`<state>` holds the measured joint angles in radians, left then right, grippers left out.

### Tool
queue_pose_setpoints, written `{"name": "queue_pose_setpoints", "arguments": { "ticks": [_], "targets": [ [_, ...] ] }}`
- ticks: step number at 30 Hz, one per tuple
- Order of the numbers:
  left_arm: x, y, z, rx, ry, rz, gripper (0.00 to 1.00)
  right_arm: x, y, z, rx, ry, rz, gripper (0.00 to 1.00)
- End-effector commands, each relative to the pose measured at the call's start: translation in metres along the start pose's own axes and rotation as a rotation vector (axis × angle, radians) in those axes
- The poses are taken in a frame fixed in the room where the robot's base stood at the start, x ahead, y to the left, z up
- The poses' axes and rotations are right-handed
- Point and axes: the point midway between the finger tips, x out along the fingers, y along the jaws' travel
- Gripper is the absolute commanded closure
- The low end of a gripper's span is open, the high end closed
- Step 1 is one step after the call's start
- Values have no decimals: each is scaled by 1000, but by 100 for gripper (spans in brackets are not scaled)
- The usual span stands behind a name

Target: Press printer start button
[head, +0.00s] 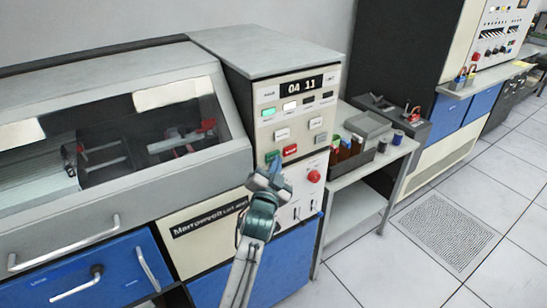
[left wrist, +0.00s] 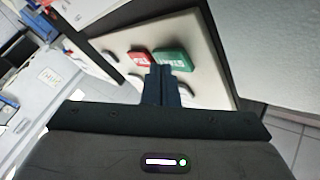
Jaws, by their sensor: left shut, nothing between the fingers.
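The printer's cream control panel (head: 305,110) faces me in the head view. The green start button (head: 272,155) sits low on it, left of a red button (head: 290,151). My left gripper (head: 268,172) is shut and empty, its tips at the green button's lower edge. In the left wrist view, the closed fingertips (left wrist: 161,74) overlap the near edge of the green button (left wrist: 173,59), with the red button (left wrist: 139,61) beside it. I cannot tell whether the tips touch the button. My right gripper is not in view.
A red round knob (head: 314,176) sits right of my gripper on the lower panel. The display (head: 301,87) reads 04 11. A side table (head: 397,150) with a tray of bottles stands to the right. The floor beyond is clear around a vent grille (head: 444,232).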

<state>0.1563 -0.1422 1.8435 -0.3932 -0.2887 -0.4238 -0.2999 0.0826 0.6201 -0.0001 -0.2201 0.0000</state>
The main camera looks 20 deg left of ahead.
Motion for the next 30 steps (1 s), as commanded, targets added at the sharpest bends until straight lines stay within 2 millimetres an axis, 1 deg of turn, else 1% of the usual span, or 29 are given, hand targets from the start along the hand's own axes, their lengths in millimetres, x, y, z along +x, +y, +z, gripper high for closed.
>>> {"name": "queue_pose_setpoints", "arguments": {
  "ticks": [7,17,30],
  "targets": [
    [-8,6,-6,0,0,0,100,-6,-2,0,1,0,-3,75],
    [-10,7,-7,0,0,0,100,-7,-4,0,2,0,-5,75],
    [-38,28,-29,-4,-4,3,100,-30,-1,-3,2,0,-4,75]
  ]
}}
